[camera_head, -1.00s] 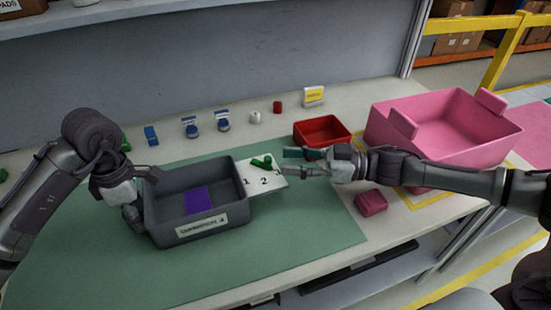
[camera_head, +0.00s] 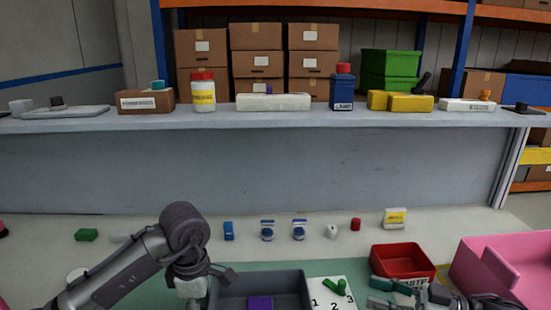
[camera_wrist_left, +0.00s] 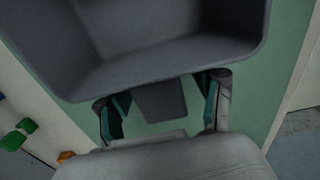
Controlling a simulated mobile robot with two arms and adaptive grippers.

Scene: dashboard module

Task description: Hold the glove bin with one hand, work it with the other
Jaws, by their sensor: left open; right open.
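The dark grey bin (camera_head: 288,284) shows at the bottom of the head view, with a purple block (camera_head: 260,302) inside; its front is cut off. My left gripper (camera_wrist_left: 163,112) is open at the bin's left side. In the left wrist view its fingers stand either side of a grey tab below the bin wall (camera_wrist_left: 170,75); I cannot tell whether they touch it. My right gripper (camera_head: 378,292) is open at the bottom edge, right of a numbered white card (camera_head: 322,293) bearing a green piece (camera_head: 336,286). The card adjoins the bin's right side.
A red tray (camera_head: 402,262) and a pink bin (camera_head: 510,265) stand to the right. Small jars (camera_head: 267,230) and blocks line the back of the table. A shelf (camera_head: 300,119) with boxes and bottles runs above.

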